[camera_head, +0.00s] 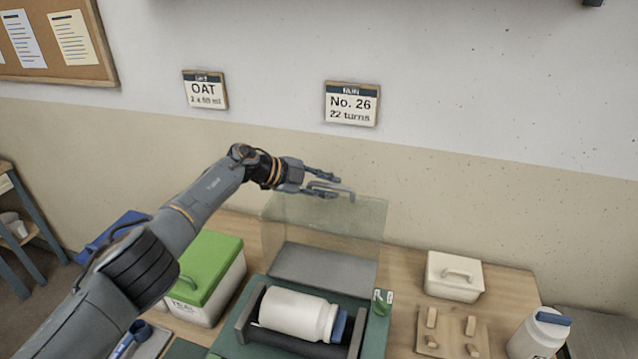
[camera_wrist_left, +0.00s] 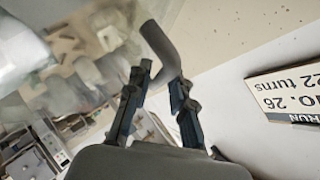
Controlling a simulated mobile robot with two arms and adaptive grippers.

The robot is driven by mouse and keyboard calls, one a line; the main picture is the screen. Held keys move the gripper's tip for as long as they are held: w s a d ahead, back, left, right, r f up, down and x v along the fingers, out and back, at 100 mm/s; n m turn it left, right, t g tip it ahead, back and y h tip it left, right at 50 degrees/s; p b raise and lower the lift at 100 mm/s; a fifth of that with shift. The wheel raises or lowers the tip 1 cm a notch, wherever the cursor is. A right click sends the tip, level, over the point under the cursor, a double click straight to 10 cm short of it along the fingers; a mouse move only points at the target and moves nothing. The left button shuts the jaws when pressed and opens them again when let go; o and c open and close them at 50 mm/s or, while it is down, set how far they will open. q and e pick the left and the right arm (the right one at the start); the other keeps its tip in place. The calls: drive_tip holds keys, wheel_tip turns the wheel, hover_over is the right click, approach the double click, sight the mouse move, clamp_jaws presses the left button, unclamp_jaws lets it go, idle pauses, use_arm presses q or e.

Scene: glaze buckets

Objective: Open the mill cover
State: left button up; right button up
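The clear mill cover (camera_head: 345,235) stands raised at the back of the green mill (camera_head: 375,335), behind the rollers, with its grey handle (camera_head: 351,193) at the top. A white jar (camera_head: 292,313) with a blue lid lies on the uncovered rollers. My left gripper (camera_head: 332,186) is at the handle, its fingers spread. In the left wrist view, the handle (camera_wrist_left: 158,42) runs between the two fingers (camera_wrist_left: 157,98). The fingers look apart around it, and contact is not clear. My right gripper is in neither view.
A green-lidded bin (camera_head: 212,262) stands left of the mill. A lidded white box (camera_head: 454,277), a wooden peg board (camera_head: 452,333) and another white jar (camera_head: 539,335) are on the right. The wall with the No. 26 sign (camera_head: 351,104) rises close behind.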

use_arm(q)
drive_tip(key=shift+a+r, duration=0.25)
drive_tip(key=shift+a, duration=0.3)
drive_tip(key=v, duration=1)
drive_tip(key=shift+s+a+r, duration=0.25)
drive_tip(key=shift+s, duration=0.05)
